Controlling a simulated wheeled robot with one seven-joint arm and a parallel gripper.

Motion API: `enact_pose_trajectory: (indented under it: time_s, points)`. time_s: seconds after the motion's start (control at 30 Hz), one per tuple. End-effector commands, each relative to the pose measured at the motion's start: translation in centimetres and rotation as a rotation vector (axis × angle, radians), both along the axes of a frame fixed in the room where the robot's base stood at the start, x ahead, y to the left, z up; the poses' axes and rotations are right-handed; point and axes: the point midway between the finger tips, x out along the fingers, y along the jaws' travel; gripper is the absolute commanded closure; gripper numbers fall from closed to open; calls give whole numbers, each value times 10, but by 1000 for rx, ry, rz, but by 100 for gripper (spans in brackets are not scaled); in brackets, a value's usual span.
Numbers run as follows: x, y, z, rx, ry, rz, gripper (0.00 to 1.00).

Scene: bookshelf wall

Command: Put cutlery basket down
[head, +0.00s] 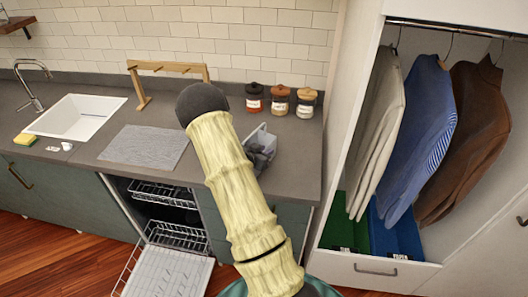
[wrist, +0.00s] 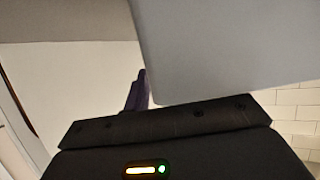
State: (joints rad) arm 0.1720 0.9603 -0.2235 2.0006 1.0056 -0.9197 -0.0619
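The cutlery basket (head: 268,137), pale grey with a dark inside, shows tilted over the counter just right of my yellowish arm in the head view. The arm hides part of it, and I cannot tell whether its base touches the counter. In the wrist view a broad grey panel, which looks like the basket's side (wrist: 230,45), fills the upper right, close to the camera. My gripper shows there as one dark purple finger (wrist: 137,93) against the panel's edge. The other finger is hidden behind the panel. The gripper appears shut on the basket.
A grey mat (head: 146,147), a white sink (head: 78,118) and a wooden rack (head: 140,88) are to the left. Several jars (head: 280,100) stand at the back right. An open dishwasher (head: 172,235) is below the counter. A wardrobe (head: 352,130) bounds the right side.

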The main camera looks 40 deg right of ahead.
Motion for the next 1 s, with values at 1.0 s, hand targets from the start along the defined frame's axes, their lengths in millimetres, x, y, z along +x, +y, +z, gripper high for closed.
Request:
enact_pose_trajectory:
  time_s: [1.0]
  points:
    - [-35,106,49,0,0,-1,76]
